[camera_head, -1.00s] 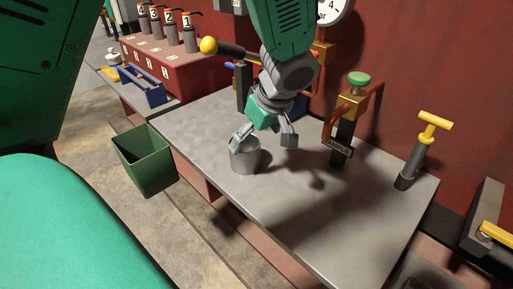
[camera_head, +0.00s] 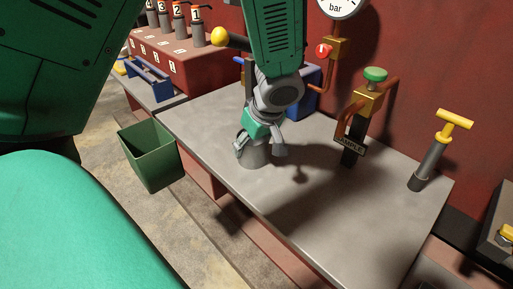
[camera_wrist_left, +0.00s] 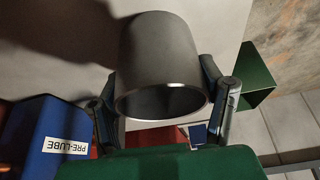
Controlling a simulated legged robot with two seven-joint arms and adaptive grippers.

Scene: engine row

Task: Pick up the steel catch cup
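The steel catch cup (camera_head: 256,157) is a plain grey cup standing upright near the left edge of the grey bench (camera_head: 330,215). In the left wrist view the cup (camera_wrist_left: 165,55) fills the middle, its dark mouth facing the camera. My left gripper (camera_head: 261,150) is over the cup from above, partly hiding its rim. Its fingers are spread, one on each side of the cup; in the wrist view the gripper (camera_wrist_left: 157,72) has both fingertips close beside the wall. Whether they touch it is hard to tell. My right gripper is not in view.
A green bin (camera_head: 150,160) stands on the floor left of the bench. A sample valve (camera_head: 358,115) with a green knob and a yellow-handled pump (camera_head: 432,155) stand toward the bench's back and right. A blue PRE-LUBE box (camera_wrist_left: 45,140) shows in the wrist view. The bench front is clear.

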